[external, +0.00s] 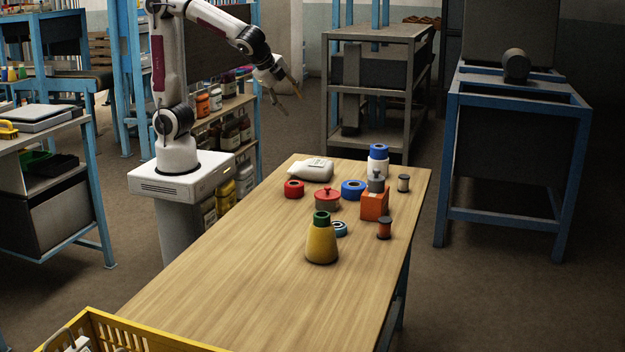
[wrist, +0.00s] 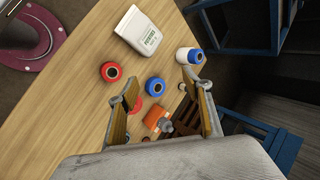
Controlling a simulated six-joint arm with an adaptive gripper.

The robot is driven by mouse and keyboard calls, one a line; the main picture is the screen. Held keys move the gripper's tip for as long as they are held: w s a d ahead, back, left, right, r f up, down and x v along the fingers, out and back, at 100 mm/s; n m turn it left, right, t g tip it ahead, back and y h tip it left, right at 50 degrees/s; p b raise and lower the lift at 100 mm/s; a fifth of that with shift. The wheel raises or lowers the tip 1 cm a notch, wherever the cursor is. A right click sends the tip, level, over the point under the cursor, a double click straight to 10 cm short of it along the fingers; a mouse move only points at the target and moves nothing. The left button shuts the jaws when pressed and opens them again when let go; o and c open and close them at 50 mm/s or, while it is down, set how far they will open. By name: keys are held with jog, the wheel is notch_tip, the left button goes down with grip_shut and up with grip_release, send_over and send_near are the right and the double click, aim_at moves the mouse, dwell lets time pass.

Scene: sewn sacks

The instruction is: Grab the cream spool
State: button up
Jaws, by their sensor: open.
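The cream spool (external: 403,183) is small, with dark ends and pale thread. It stands upright near the right edge of the wooden table, right of the white bottle with a blue top (external: 377,162). My gripper (external: 289,103) is open and empty, in the air above and behind the far end of the table, well apart from the spool. In the wrist view my gripper (wrist: 159,74) shows two spread fingers with the tabletop objects below. There I cannot clearly make out the cream spool; my right finger covers part of that area.
A blue roll (external: 353,190), red pot (external: 327,199), red roll (external: 293,188), white sack (external: 312,170) and yellow flask (external: 321,243) share the table (external: 230,270).

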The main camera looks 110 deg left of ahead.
jog(key=w+a+f+m+y, duration=0.2)
jog(key=w+a+m, duration=0.25)
jog(key=w, duration=0.45)
jog(key=m+t+y, duration=0.3)
jog(key=m, duration=0.6)
send_over(400, 177)
jog(key=s+d, duration=0.3)
jog(key=s, duration=0.7)
notch_tip(400, 177, down, 12)
jog(key=w+f+m, duration=0.2)
jog(key=f, duration=0.1)
jog(key=w+f+m+t, duration=0.1)
jog(key=w+f+m, duration=0.1)
jog(key=f, duration=0.2)
jog(key=w+f+m+t, duration=0.1)
jog(key=w+f+m, duration=0.1)
jog(key=w+f, duration=0.1)
jog(key=shift+d+f+h, duration=0.3)
jog(key=shift+f+h, duration=0.1)
jog(key=shift+f, duration=0.25)
jog(key=shift+a, duration=0.1)
jog(key=shift+x, duration=1.25)
jog(key=shift+w, duration=0.1)
jog(key=shift+f+x, duration=0.2)
jog(key=shift+x, duration=2.3)
